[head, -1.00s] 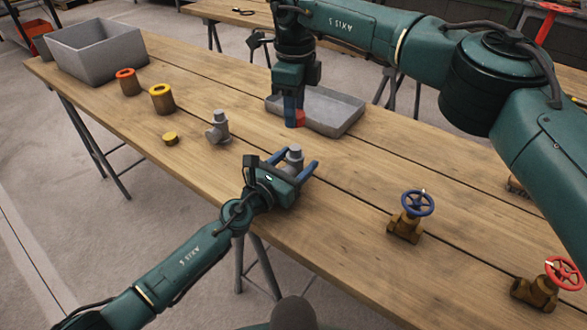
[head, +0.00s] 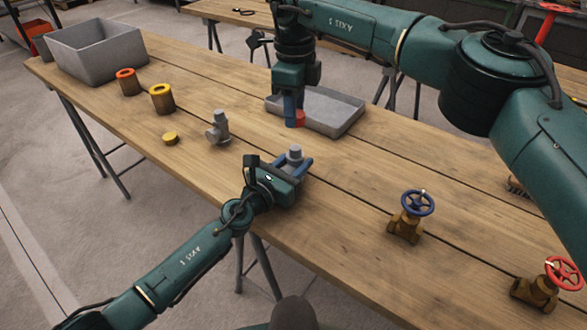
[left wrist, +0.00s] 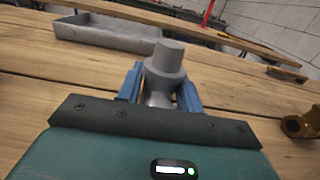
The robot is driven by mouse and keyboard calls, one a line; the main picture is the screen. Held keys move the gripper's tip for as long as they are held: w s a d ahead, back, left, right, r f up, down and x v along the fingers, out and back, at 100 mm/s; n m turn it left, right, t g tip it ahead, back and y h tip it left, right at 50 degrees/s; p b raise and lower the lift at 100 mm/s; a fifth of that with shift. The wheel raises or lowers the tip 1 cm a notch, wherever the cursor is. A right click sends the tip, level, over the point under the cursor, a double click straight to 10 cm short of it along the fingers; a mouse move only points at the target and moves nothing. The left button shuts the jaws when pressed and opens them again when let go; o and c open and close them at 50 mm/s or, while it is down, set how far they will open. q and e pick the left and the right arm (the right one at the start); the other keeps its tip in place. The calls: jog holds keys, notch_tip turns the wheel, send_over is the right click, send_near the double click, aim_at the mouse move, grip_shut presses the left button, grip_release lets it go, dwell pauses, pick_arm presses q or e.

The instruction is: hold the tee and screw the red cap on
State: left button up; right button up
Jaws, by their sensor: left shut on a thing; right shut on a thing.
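A grey tee (head: 295,153) stands upright on the table near the front edge. My left gripper (head: 299,164) is shut on it, with the blue fingers on either side of its body. The tee also shows in the left wrist view (left wrist: 165,72) between the fingers, its plain round top uncovered. My right gripper (head: 294,112) points down at the near left corner of the grey tray and is shut on the red cap (head: 300,118). The cap is partly hidden by the fingers and is apart from the tee.
A second grey tee (head: 218,128) and a yellow cap (head: 170,138) stand left of my left gripper. Behind them are an orange-topped pot (head: 128,82), a yellow-topped pot (head: 162,98) and a grey bin (head: 98,50). The shallow tray (head: 335,112) lies behind. Blue-wheel (head: 406,228) and red-wheel (head: 537,293) valves stand right.

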send_over(294, 147)
jog(key=shift+f, duration=2.5)
jog(key=shift+f, duration=0.85)
jog(key=shift+f, duration=0.6)
